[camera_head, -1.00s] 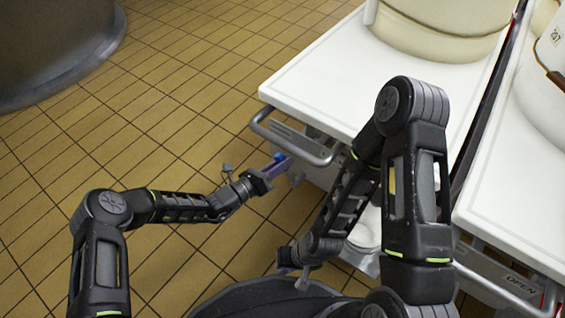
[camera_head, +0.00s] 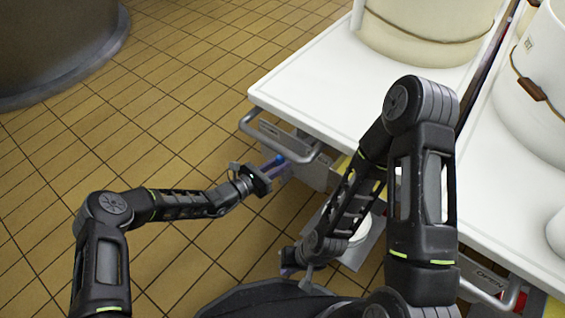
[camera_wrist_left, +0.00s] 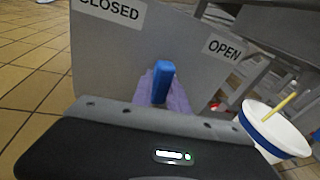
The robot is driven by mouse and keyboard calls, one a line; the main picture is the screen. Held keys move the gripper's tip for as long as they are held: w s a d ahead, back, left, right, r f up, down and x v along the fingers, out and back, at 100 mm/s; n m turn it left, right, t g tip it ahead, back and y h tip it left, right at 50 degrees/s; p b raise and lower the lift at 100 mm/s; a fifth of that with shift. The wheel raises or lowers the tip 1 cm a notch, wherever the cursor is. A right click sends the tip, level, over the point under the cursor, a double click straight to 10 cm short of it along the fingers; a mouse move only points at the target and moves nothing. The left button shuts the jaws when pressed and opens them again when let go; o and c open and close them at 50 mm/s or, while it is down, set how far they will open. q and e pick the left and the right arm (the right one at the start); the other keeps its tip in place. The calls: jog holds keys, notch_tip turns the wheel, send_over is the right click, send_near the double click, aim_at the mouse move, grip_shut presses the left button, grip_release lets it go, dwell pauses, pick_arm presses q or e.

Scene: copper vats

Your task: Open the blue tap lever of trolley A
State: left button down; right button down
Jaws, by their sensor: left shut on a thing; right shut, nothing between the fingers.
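The blue tap lever (camera_wrist_left: 163,80) stands in front of a grey plate, between the CLOSED label (camera_wrist_left: 110,10) on the left and the OPEN label (camera_wrist_left: 223,48) on the right. My left gripper (camera_head: 272,166) is shut on it, with purplish fingers showing around the lever in the left wrist view. In the head view the lever's blue tip (camera_head: 280,159) shows at the gripper, below the front handle of a white-topped trolley (camera_head: 300,90). No letter A is readable. My right gripper (camera_head: 288,270) is shut and empty, low near my base.
A white cup-like container (camera_wrist_left: 272,130) with a blue band and yellow stick stands right of the plate. A second white trolley (camera_head: 500,190) is on the right. Cream vats (camera_head: 430,30) stand on top.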

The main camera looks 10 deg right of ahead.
pick_arm(q)
jog(key=shift+s+d, duration=0.1)
jog(key=shift+s, duration=0.05)
dwell(0.3)
jog(key=c, duration=1.3)
grip_release()
jog(key=f+p+v, duration=0.1)
jog(key=p+v, duration=0.2)
jog(key=v, duration=0.4)
jog(key=shift+s+a+r, duration=0.2)
jog(key=shift+a+r, duration=0.15)
jog(key=shift+r, duration=0.2)
